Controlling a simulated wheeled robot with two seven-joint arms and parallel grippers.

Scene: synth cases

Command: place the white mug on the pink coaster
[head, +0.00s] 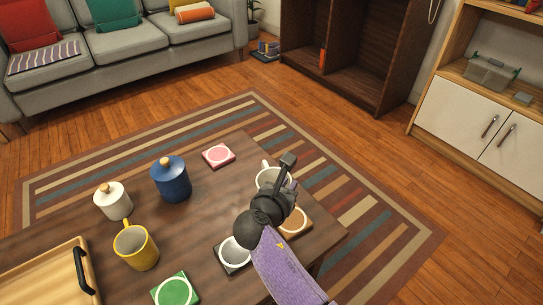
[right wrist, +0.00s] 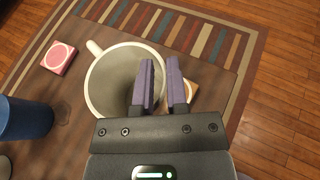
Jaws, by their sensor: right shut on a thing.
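The white mug (head: 266,179) is upright in my right gripper (head: 290,182), towards the table's right end; it fills the middle of the right wrist view (right wrist: 108,82). The gripper is shut on the mug's wall, one finger inside the rim and one outside (right wrist: 161,85). The mug's handle points to the upper left in the wrist view. The mug's base is hidden, so I cannot tell its height over the table. The pink coaster (head: 218,155) lies empty on the table, left of and apart from the mug; it also shows in the wrist view (right wrist: 59,57). My left gripper is out of view.
On the dark wooden table (head: 205,215) are a blue lidded jar (head: 171,181), a white lidded jar (head: 114,203), a yellow mug (head: 137,249), a wooden tray (head: 30,275), and green (head: 175,290), grey (head: 233,254) and orange-brown (head: 295,221) coasters. The area around the pink coaster is clear.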

